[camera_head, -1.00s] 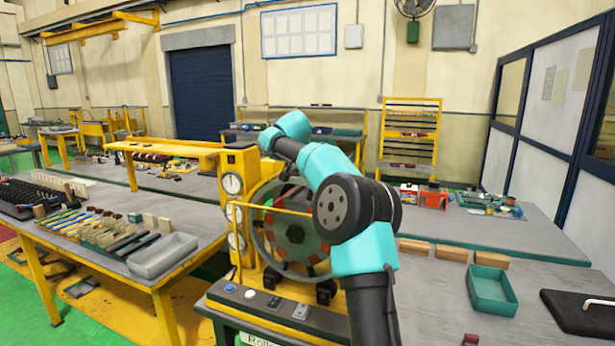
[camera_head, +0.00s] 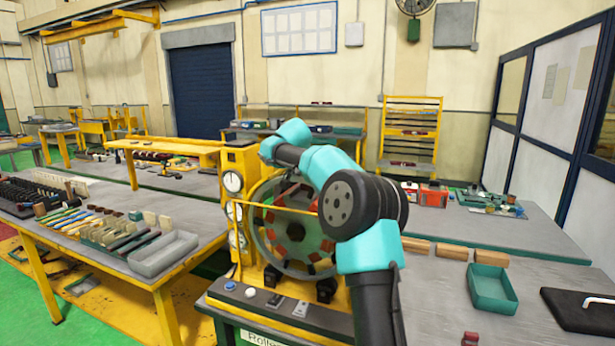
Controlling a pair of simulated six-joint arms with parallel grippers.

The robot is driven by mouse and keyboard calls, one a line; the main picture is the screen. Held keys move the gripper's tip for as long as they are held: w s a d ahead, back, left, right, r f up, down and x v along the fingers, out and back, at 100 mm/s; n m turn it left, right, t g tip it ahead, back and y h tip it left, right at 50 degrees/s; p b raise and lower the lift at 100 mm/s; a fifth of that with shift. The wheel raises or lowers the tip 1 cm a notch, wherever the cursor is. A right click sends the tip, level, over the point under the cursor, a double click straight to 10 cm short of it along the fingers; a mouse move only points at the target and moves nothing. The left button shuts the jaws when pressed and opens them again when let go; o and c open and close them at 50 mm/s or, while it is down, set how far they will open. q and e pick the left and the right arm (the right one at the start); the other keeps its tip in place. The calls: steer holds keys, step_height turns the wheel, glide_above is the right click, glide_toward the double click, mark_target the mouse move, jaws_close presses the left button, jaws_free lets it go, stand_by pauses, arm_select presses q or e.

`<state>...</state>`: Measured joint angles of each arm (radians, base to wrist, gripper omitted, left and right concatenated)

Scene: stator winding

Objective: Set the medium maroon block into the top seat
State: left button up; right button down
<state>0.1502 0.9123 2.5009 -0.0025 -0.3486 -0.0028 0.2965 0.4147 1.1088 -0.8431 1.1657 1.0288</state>
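The round stator (camera_head: 296,231) stands upright in a yellow machine, with red-brown blocks around its dark centre. Its upper right is partly behind my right arm. My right arm comes in from the bottom right and bends over at the stator's top. Its gripper end is near the top of the ring, too small and covered to show its fingers or anything held. The top seat cannot be made out clearly. A small dark red block (camera_head: 470,339) lies on the bench at the bottom edge; its size class cannot be told. My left gripper is not in view.
A green tray (camera_head: 492,290) and several wooden blocks (camera_head: 453,252) are on the bench to the right, near a black pad (camera_head: 582,313). A grey tray (camera_head: 163,254) and rows of parts sit on the left table.

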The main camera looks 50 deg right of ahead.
steer(key=shift+f, duration=0.2)
stand_by(0.7)
steer(key=c, duration=0.5)
jaws_free()
steer(key=shift+f, duration=0.1)
steer(key=v, duration=1.7)
steer(key=shift+r, duration=0.3)
